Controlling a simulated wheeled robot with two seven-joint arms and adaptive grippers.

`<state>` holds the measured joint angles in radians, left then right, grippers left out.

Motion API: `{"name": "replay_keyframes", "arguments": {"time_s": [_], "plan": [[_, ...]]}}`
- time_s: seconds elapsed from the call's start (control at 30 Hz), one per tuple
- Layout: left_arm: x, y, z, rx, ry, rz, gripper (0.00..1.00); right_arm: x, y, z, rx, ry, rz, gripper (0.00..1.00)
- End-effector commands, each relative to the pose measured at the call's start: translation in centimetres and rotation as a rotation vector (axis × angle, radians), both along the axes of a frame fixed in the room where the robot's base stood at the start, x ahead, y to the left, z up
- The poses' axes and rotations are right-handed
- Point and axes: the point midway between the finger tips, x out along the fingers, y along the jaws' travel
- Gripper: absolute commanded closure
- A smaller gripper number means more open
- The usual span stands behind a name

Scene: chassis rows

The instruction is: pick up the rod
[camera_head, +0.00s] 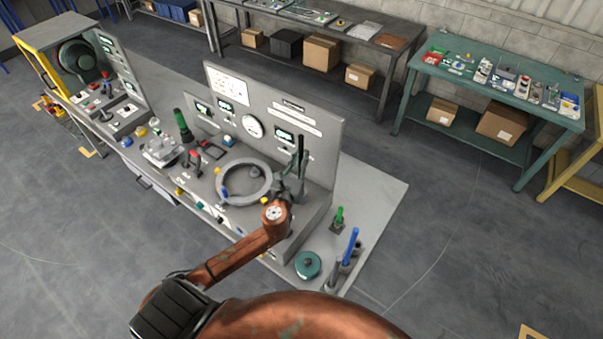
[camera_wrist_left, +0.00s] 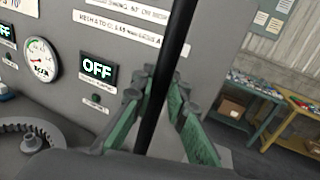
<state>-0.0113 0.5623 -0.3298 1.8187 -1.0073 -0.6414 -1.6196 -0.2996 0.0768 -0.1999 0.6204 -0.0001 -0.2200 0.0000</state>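A dark, slim rod (camera_head: 301,150) stands nearly upright at the right end of the grey console. In the left wrist view the rod (camera_wrist_left: 168,75) crosses the middle of the picture, slightly tilted. My left gripper (camera_head: 291,186) is at the rod's lower part. Its green-padded fingers (camera_wrist_left: 164,82) lie close on both sides of the rod and look shut on it. The rod's lower end is hidden by the gripper. My right gripper is not in view.
The console's upright panel (camera_head: 325,125) with gauges rises close behind the gripper. A grey ring (camera_head: 222,188) lies to the left. A blue-handled piece (camera_head: 351,244) and a teal disc (camera_head: 308,264) stand at the right front. Tables stand at the back; the floor between is clear.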

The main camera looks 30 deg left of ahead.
Motion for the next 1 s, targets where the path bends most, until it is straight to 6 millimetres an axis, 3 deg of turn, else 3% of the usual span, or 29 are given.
{"name": "replay_keyframes", "arguments": {"time_s": [0.17, 1.0], "plan": [[-0.01, 0.00, 0.01, 0.000, 0.000, 0.000, 1.00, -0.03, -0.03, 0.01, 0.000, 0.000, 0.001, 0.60], [0.02, 0.00, 0.26, 0.001, -0.004, 0.000, 1.00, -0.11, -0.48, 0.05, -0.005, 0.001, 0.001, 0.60]]}}
